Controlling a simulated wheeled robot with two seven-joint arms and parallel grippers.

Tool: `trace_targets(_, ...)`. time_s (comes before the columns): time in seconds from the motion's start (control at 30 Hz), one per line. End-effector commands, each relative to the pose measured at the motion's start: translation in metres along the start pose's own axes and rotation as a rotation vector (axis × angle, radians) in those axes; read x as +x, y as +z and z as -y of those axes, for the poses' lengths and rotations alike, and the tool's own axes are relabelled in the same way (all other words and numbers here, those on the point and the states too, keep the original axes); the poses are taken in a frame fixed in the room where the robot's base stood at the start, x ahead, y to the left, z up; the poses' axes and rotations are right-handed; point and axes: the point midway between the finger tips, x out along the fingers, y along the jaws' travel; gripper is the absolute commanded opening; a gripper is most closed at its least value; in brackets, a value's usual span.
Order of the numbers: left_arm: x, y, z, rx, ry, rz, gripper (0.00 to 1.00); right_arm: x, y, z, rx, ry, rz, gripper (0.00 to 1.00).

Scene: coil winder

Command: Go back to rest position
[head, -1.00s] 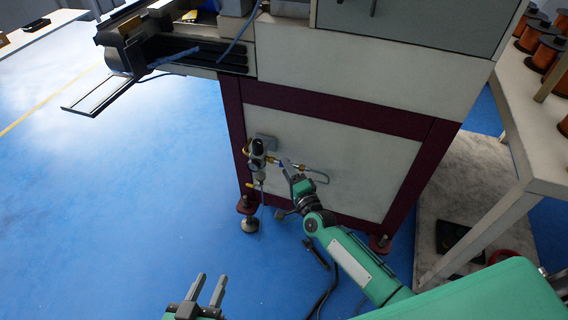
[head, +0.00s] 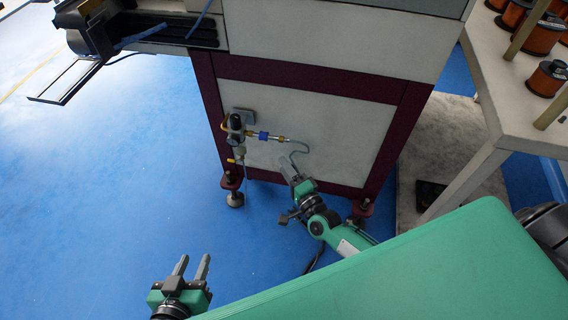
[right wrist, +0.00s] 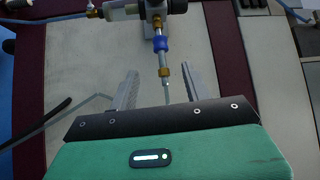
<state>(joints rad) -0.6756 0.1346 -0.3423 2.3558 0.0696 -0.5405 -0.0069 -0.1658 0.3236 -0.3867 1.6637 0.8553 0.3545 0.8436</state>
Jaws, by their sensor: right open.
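My right gripper (head: 288,170) is open and empty in front of the machine's white lower panel (head: 330,125). It is below and to the right of an air valve (head: 236,130) with a blue and brass fitting (head: 263,135). In the right wrist view the open jaws of my right gripper (right wrist: 160,72) have the blue fitting (right wrist: 161,44) and its thin tube ahead, in the gap between them; I see no contact. My left gripper (head: 191,264) is open and empty over the blue floor at the lower left.
The machine's dark red frame (head: 205,90) and levelling feet stand close to my right gripper. A white table (head: 500,85) with copper wire spools (head: 545,78) is at the right. A metal tray (head: 65,80) juts out at the upper left. The blue floor at left is clear.

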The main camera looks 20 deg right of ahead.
Motion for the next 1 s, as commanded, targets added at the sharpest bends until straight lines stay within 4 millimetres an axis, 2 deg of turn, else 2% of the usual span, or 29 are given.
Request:
trace_targets(0.27, 0.000, -0.001, 0.000, -0.002, 0.001, -0.002, 0.36, -0.001, 0.002, 0.001, -0.006, 0.002, 0.005, 0.49)
trace_targets(0.37, 0.000, -0.001, 0.000, -0.002, 0.001, -0.002, 0.36, -0.011, 0.019, 0.006, -0.064, 0.016, 0.048, 0.49)
trace_targets(0.47, 0.000, -0.001, 0.000, -0.002, 0.001, -0.002, 0.36, -0.033, 0.055, 0.018, -0.209, 0.044, 0.141, 0.49)
trace_targets(0.53, 0.000, -0.001, 0.000, -0.001, 0.001, -0.002, 0.36, -0.056, 0.084, 0.032, -0.361, 0.066, 0.224, 0.49)
trace_targets(0.63, 0.000, 0.000, 0.000, -0.001, 0.001, -0.002, 0.36, -0.085, 0.111, 0.049, -0.578, 0.093, 0.323, 0.49)
trace_targets(0.8, 0.000, 0.000, 0.000, -0.001, 0.000, -0.002, 0.36, -0.117, 0.128, 0.068, -0.836, 0.132, 0.423, 0.49)
trace_targets(1.0, 0.000, 0.000, 0.000, -0.001, 0.000, -0.002, 0.36, -0.145, 0.132, 0.084, -1.052, 0.178, 0.500, 0.49)
